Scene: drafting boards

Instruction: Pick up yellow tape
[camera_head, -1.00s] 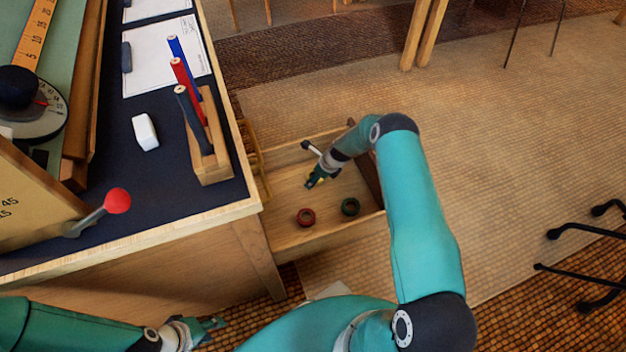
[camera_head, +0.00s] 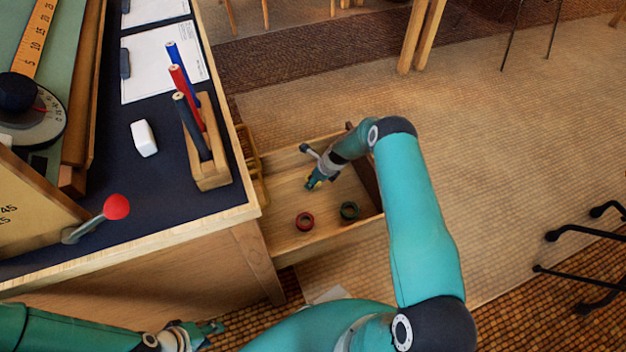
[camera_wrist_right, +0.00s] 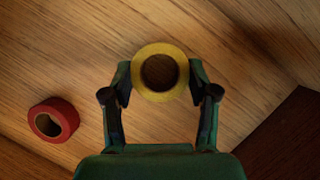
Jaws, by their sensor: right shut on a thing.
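The yellow tape (camera_wrist_right: 160,49) is a ring seen from above in the right wrist view, between the fingers of my right gripper (camera_wrist_right: 160,82). The fingers touch it on both sides, shut on it. In the head view my right gripper (camera_head: 313,182) is low inside the open drawer (camera_head: 285,197), with only a speck of yellow showing at its fingers. I cannot tell whether the tape is clear of the drawer floor. My left gripper (camera_head: 208,331) is at the bottom left, away from the drawer; its finger opening is unclear.
A red tape (camera_head: 305,229) and a green tape (camera_head: 349,218) lie in the drawer, nearer than the right gripper. The drawer walls surround them. The desk (camera_head: 165,200) at left carries a pencil holder (camera_head: 212,178) and a white eraser (camera_head: 144,138).

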